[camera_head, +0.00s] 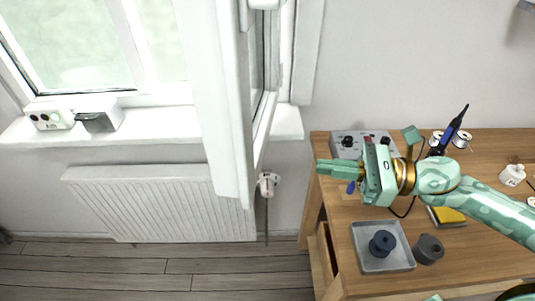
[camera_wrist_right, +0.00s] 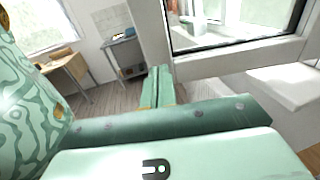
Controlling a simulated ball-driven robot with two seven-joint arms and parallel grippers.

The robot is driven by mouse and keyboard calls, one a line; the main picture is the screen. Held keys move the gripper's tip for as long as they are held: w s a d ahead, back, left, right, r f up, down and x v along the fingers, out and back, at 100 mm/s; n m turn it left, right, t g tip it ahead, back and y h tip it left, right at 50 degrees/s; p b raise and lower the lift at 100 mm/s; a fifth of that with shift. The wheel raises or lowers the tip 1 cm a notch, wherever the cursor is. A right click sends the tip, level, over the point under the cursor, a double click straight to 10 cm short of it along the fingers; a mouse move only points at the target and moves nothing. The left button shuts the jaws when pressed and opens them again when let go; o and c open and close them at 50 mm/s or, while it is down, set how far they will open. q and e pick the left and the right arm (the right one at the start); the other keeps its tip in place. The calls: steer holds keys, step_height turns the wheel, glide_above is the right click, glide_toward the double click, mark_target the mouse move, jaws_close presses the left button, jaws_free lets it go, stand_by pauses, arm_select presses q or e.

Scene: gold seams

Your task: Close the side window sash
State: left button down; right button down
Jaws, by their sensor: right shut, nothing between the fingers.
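The side window sash (camera_head: 217,110) is a tall white frame. In the head view it stands swung open into the room, seen steeply from its edge, above the radiator. My right gripper (camera_head: 322,168) is shut and empty, to the right of the sash with a gap between them in the picture, over the left edge of the desk. Its fingers also show in the right wrist view (camera_wrist_right: 157,86), left of a white sash frame (camera_wrist_right: 240,57) with dark-edged glass. I cannot tell the depth between fingertips and sash. My left gripper is not in view.
The radiator (camera_head: 160,205) is below the sill (camera_head: 160,122), which holds a white box (camera_head: 50,117) and a grey-topped one (camera_head: 98,116). The wooden desk (camera_head: 475,250) holds a grey control box (camera_head: 350,140), a metal tray (camera_head: 368,240) and spools. Floor left of the desk is clear.

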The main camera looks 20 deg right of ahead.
mark_target(252, 158)
steer(key=p+x, duration=0.1)
steer(key=x, duration=0.9)
steer(key=shift+w+a+r+p, duration=0.1)
steer(key=shift+a+r+p, duration=0.1)
steer(key=shift+p, duration=0.15)
steer(key=shift+w+a+f, duration=0.2)
steer(key=shift+w+a, duration=0.1)
steer(key=shift+a, duration=0.2)
